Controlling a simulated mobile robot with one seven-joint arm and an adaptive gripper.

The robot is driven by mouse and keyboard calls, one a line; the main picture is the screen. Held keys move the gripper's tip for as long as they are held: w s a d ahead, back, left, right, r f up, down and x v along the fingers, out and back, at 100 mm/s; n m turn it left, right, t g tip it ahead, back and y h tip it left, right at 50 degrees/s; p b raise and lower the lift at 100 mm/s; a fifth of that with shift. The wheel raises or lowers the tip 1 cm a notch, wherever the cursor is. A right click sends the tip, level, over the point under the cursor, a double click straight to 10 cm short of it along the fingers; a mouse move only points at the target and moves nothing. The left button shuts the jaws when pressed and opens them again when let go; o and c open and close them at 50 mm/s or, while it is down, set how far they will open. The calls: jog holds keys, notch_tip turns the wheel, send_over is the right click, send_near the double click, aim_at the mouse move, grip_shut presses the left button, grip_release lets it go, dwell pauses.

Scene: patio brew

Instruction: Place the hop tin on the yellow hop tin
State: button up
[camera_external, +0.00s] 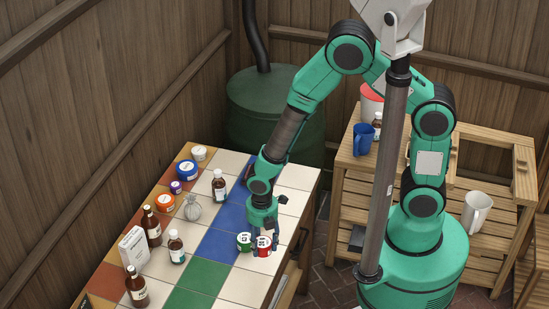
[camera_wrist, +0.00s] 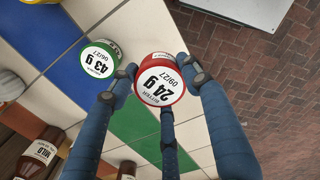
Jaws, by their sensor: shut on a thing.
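My gripper (camera_external: 264,238) is shut on a red-rimmed tin (camera_wrist: 160,79) with a white label reading "24 g" and "09/27". The tin also shows in the external view (camera_external: 262,247), upright between the fingers. I cannot tell whether it touches the table. A green-rimmed tin (camera_wrist: 100,60), marked "43 g", stands close on its left, by the left finger; it also shows in the external view (camera_external: 244,242).
White tiles are clear near the right edge. The brick floor (camera_wrist: 250,60) lies beyond.

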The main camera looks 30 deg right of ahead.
jog(key=w+d+r+m, duration=0.1)
jog(key=w+d+m, duration=0.1)
jog(key=d, duration=0.6)
jog(key=w+d+r+m, duration=0.1)
jog(key=w+d, duration=0.3)
jog(key=d, duration=0.4)
jog(key=shift+r+m+p, duration=0.35)
jog(key=shift+r+m, duration=0.05)
jog(key=shift+r, duration=0.2)
jog(key=shift+w+a, duration=0.1)
jog(key=shift+w, duration=0.05)
jog(key=w+a, duration=0.2)
jog(key=w, duration=0.2)
jog(key=w+a+f+b, duration=0.1)
jog(key=w+a, duration=0.2)
jog(key=w, duration=0.2)
jog(key=w+a, duration=0.2)
jog(key=w, duration=0.2)
jog(key=shift+w+a+f+b, duration=0.25)
jog(key=shift+w+a+b, duration=0.05)
jog(key=shift+w+a, duration=0.1)
jog(key=shift+f+b, duration=0.4)
jog(key=shift+f, duration=1.35)
jog(key=shift+f, duration=0.15)
